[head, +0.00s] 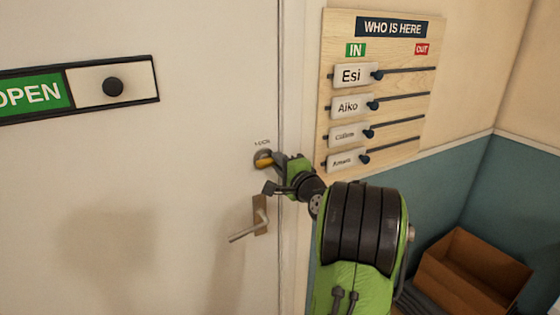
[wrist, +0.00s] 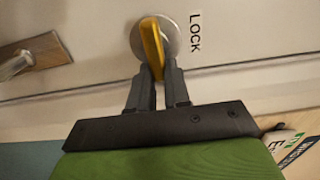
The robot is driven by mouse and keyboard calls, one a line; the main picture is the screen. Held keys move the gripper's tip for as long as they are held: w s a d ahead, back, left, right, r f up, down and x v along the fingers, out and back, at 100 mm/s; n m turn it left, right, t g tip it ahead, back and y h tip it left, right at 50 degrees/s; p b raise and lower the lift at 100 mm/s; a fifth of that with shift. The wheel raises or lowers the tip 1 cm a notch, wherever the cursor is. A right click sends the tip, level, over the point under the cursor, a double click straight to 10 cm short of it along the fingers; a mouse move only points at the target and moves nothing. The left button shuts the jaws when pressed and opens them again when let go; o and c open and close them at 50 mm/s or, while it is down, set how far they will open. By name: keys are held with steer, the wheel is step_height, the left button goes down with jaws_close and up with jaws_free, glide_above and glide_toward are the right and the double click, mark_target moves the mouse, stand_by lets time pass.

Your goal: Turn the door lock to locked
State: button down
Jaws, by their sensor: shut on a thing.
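The door lock is a yellow thumb-turn (wrist: 152,46) on a round silver plate (wrist: 168,27). In the head view the yellow turn (head: 263,161) sits on the white door near its right edge, above the lever handle. A "LOCK" label (wrist: 195,32) is beside the plate. My gripper (wrist: 160,72) is shut on the yellow turn, one finger on each side of its end. In the head view my gripper (head: 274,160) reaches the lock from the right and hides part of it.
The door's lever handle (head: 247,232) is just below the lock. A sliding OPEN sign (head: 112,87) is on the door at left. A wooden name board (head: 400,55) with sliders hangs on the wall, close to my arm. A cardboard box (head: 470,275) stands at lower right.

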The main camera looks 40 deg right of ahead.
stand_by(0.5)
steer(key=c, duration=1.1)
jaws_free()
steer(key=b+v, duration=0.3)
steer(key=v, duration=1.3)
steer(key=shift+w, duration=0.1)
